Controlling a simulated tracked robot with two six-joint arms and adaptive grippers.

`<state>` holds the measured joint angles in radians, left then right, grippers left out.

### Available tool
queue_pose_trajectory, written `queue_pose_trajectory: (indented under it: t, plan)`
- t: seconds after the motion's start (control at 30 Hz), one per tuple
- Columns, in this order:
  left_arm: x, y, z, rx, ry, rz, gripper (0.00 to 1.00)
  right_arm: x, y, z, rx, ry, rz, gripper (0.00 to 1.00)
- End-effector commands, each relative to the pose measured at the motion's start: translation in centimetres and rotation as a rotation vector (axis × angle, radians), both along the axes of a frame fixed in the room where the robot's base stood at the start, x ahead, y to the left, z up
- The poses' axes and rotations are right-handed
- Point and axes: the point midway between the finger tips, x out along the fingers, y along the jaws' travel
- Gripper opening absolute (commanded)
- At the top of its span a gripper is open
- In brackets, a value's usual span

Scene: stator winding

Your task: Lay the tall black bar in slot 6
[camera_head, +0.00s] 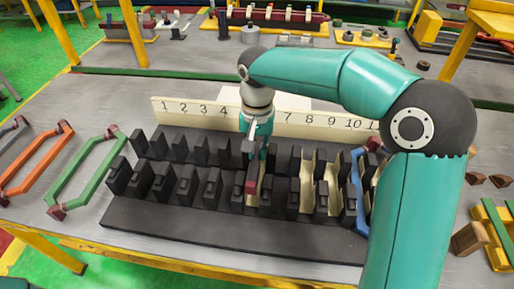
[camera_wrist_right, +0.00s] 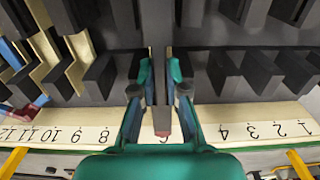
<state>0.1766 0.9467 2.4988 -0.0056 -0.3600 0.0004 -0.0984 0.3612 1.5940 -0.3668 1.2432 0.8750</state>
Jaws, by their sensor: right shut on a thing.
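My right gripper (camera_head: 254,138) points down over the middle of the black slotted block (camera_head: 230,233), by slot 6. In the right wrist view the gripper (camera_wrist_right: 160,97) is shut on a narrow dark bar (camera_wrist_right: 160,72), which runs lengthwise between two rows of black teeth. The bar has a dark red end; one red end (camera_head: 251,187) shows in the head view between front teeth. The bar lines up with slot 6, whose number is partly covered by the gripper. I cannot tell how deep the bar sits. My left gripper is not in view.
A number strip (camera_head: 200,112) stands behind the block. Green (camera_head: 88,168), orange (camera_head: 38,158) and grey coil frames lie at left. A blue frame (camera_head: 359,190) sits in the block's right end, near pale-lined slots (camera_head: 308,180). Wooden pieces (camera_head: 468,239) lie at far right.

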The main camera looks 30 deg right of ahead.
Motion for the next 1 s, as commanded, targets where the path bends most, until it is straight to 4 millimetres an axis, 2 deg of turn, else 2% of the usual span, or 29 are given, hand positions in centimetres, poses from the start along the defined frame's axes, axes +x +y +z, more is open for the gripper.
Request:
queue_pose_trajectory:
  t: [0.53, 1.0]
  plan:
    - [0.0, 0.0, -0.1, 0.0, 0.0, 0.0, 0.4, 0.0, 0.0, -0.1, 0.0, -0.001, -0.001, 0.0]
    - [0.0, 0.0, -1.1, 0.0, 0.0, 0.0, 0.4, 0.0, 0.0, -1.4, 0.001, -0.001, -0.001, 0.0]
